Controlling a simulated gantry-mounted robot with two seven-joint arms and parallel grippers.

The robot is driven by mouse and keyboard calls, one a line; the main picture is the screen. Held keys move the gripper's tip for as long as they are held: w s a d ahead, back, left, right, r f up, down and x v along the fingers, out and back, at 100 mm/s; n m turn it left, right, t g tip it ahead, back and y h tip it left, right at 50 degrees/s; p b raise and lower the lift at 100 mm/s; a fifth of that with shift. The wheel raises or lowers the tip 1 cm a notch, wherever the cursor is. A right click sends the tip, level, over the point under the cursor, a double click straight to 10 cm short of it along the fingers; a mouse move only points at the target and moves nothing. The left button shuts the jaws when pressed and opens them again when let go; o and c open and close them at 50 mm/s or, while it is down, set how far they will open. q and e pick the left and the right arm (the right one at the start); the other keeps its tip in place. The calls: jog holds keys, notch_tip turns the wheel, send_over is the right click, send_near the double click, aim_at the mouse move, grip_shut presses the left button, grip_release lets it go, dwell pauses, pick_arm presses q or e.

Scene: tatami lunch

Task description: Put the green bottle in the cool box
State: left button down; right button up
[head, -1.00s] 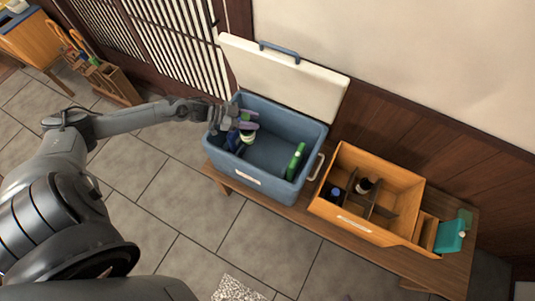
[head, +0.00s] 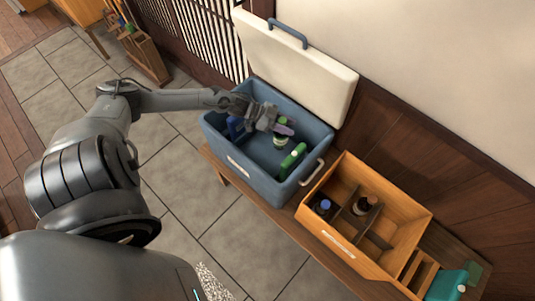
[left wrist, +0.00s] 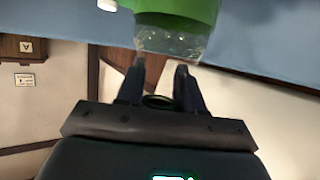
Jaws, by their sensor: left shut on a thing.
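The cool box (head: 232,163) is blue and stands open on a wooden bench, its white lid (head: 295,65) tilted back. My left gripper (head: 284,126) reaches over its left wall and is shut on a green bottle (head: 280,141) with a pale label. The bottle is within the box's opening; I cannot tell whether it touches the floor. In the left wrist view the bottle (left wrist: 176,14) shows green and glassy beyond my fingers (left wrist: 160,68). Another green container (head: 293,160) leans by the box's right wall. My right gripper is not in view.
A blue item (head: 235,127) sits at the box's left inside. The middle of the box floor looks clear.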

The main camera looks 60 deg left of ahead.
aim_at(286, 141)
pick_arm(q)
jog(key=shift+w+d+f, duration=0.1)
jog(key=shift+w+f, duration=0.05)
jog(key=shift+f, duration=0.4)
notch_tip(286, 141, down, 6)
jog(key=b, duration=0.3)
jog(key=shift+r, duration=0.1)
jog(key=shift+d+f+b, duration=0.1)
jog(key=shift+f+b, duration=0.35)
jog(key=shift+f, duration=0.15)
notch_tip(286, 141, down, 3)
jog(key=shift+f+b, duration=0.15)
jog(key=shift+b, duration=0.65)
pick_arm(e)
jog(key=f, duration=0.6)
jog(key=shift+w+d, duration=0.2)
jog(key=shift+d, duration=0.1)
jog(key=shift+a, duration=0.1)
pick_arm(q)
jog(key=c, duration=0.7)
grip_release()
jog(key=shift+f, duration=0.15)
